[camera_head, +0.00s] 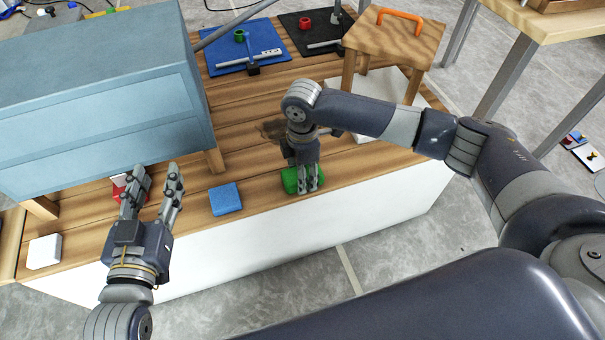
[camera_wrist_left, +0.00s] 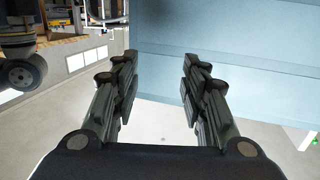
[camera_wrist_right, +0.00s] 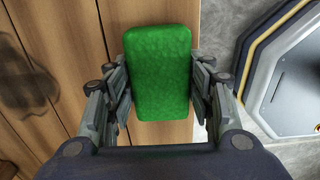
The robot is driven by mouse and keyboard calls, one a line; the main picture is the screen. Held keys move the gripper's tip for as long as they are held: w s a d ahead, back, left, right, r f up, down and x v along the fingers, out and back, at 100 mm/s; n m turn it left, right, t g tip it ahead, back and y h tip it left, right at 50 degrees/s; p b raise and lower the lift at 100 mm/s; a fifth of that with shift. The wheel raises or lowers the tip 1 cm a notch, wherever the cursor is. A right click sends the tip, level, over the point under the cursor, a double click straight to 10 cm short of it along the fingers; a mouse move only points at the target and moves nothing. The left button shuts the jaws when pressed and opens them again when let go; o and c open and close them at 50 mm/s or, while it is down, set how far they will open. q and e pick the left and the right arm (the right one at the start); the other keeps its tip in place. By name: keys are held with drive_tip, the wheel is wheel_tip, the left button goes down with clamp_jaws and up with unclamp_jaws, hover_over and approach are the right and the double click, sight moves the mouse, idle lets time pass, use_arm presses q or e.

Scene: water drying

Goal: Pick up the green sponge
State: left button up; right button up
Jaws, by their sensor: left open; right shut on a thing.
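The green sponge (camera_head: 290,181) is at the front edge of the wooden table in the head view. My right gripper (camera_head: 307,184) points down over it and is shut on it. In the right wrist view the green sponge (camera_wrist_right: 160,72) sits between the two fingers of my right gripper (camera_wrist_right: 160,88), which touch its long sides. I cannot tell whether it is clear of the tabletop. My left gripper (camera_head: 156,187) is open and empty, in front of the blue cabinet. Its spread fingers also show in the left wrist view (camera_wrist_left: 158,88).
A blue sponge (camera_head: 225,199) lies on the wooden table (camera_head: 240,142) between my grippers. A red object (camera_head: 119,187) is partly hidden behind my left gripper. A white block (camera_head: 44,252) lies at the left. A blue cabinet (camera_head: 100,110) and a small wooden stool (camera_head: 396,38) stand on the table. A dark wet patch (camera_head: 272,129) lies behind my right gripper.

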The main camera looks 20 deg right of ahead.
wheel_tip(320, 180, up, 4)
drive_tip(key=shift+f+p, duration=0.1)
drive_tip(key=shift+p, duration=0.9)
use_arm(q)
drive_tip(key=s+a+f+g+y, duration=0.25)
drive_tip(key=s+f+g, duration=0.4)
drive_tip(key=f, duration=0.45)
use_arm(e)
drive_tip(key=s+p, duration=0.1)
drive_tip(key=s, duration=0.2)
drive_tip(key=shift+d, duration=0.1)
use_arm(q)
drive_tip(key=s+a+f+g+y+p, duration=0.1)
drive_tip(key=s+a+f+g+p, duration=0.2)
drive_tip(key=s+g, duration=0.3)
drive_tip(key=s+a, duration=0.1)
drive_tip(key=s, duration=0.4)
drive_tip(key=shift+a+f+n+g, duration=0.2)
drive_tip(key=shift+f+n+g, duration=0.05)
drive_tip(key=shift+n+g, duration=0.1)
use_arm(e)
drive_tip(key=s+r, duration=0.1)
drive_tip(key=s, duration=1.2)
drive_tip(key=shift+d, duration=0.15)
drive_tip(key=shift+o, duration=0.6)
drive_tip(key=shift+r, duration=0.1)
